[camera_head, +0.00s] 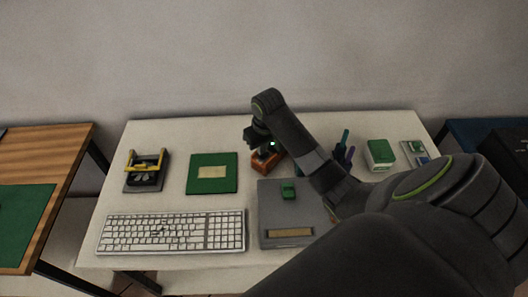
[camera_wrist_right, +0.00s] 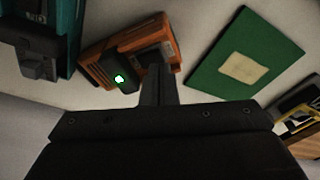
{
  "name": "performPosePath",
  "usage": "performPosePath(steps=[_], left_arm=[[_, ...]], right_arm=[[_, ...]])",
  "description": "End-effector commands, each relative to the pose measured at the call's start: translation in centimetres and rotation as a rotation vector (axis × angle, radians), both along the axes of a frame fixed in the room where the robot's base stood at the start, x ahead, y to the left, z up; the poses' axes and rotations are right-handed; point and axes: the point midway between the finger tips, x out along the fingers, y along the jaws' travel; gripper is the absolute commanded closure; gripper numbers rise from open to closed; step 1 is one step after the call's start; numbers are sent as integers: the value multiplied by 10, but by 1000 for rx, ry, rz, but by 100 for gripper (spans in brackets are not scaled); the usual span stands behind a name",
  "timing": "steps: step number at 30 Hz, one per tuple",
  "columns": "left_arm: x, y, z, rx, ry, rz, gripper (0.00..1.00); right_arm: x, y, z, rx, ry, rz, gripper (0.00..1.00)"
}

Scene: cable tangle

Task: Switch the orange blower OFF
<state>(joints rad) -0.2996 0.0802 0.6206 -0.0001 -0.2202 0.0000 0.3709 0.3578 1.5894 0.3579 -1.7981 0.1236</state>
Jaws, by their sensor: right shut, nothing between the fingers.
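The orange blower (camera_head: 266,162) sits on the white table toward the back, partly hidden by my right gripper (camera_head: 262,150). In the right wrist view the blower (camera_wrist_right: 158,32) shows an orange body with dark parts and a lit green light (camera_wrist_right: 118,78) on a dark block. My right gripper (camera_wrist_right: 157,72) is shut and empty, its fingertips over or against the dark part of the blower; whether they touch I cannot tell. My left gripper is not in view.
A green book (camera_head: 212,187) lies left of the blower, with a yellow-handled device (camera_head: 146,170) beyond it. A keyboard (camera_head: 172,231) and grey laptop-like slab (camera_head: 270,213) lie in front. A teal object (camera_wrist_right: 42,22) stands close on the blower's other side.

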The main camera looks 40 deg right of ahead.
Motion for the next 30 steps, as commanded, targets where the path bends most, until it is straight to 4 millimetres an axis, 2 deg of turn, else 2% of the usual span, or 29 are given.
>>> performPosePath(steps=[30], left_arm=[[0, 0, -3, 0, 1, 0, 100]], right_arm=[[0, 0, -9, 0, 0, 0, 100]])
